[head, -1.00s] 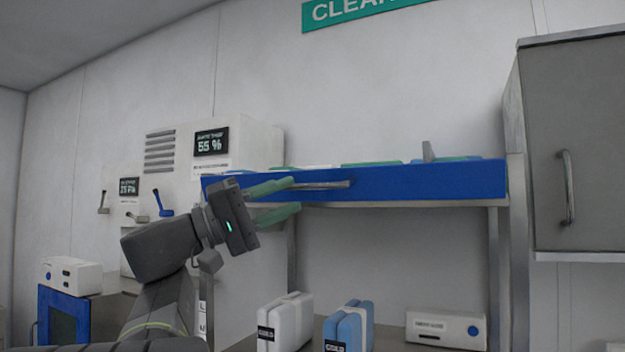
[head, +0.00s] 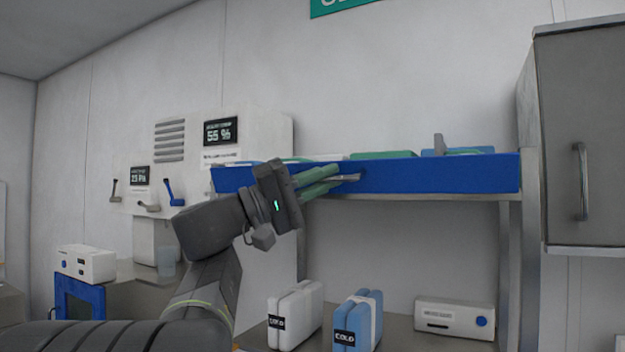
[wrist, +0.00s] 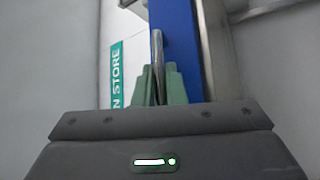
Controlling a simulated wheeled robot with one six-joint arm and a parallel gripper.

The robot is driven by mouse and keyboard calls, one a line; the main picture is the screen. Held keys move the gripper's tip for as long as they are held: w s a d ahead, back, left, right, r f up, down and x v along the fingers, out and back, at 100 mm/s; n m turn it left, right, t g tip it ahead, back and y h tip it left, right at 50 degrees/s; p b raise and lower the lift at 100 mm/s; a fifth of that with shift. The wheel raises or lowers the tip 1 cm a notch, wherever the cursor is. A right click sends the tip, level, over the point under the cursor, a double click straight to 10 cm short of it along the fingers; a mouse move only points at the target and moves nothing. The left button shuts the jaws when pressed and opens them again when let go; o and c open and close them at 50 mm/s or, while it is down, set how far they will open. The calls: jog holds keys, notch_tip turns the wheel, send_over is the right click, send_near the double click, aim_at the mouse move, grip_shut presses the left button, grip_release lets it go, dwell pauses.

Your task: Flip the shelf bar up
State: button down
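The shelf bar (head: 440,174) is a long blue board along the front of the wall shelf in the head view. Its grey metal handle (head: 352,178) is near the bar's left part. My gripper (head: 336,175) has green fingers and is at the handle, with the fingers close together on either side of it. In the wrist view the blue bar (wrist: 178,45) runs upright in the picture. The handle (wrist: 158,48) passes between the two green fingers (wrist: 160,85), which look closed on it. The handle's near end is hidden by my gripper.
Green and blue packs (head: 383,155) lie on the shelf behind the bar. Below stand a white cold box (head: 295,312), a blue cold box (head: 358,318) and a white device (head: 455,318). A grey cabinet (head: 585,130) is at the right, a wall unit (head: 260,140) at the left.

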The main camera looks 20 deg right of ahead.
jog(key=shift+r+n+t+y+p, duration=0.3)
jog(key=shift+r+p, duration=0.05)
jog(key=shift+p, duration=0.2)
jog(key=shift+w+d+r+n+t+y+p, duration=0.25)
jog(key=shift+r+n+t+y+p, duration=0.2)
jog(key=shift+n+p, duration=0.55)
jog(key=shift+w+d+n+t+y+p, duration=0.25)
jog(key=shift+n+y+p, duration=0.45)
jog(key=shift+p, duration=0.25)
jog(key=c, duration=1.5)
grip_release()
jog(key=shift+f, duration=0.1)
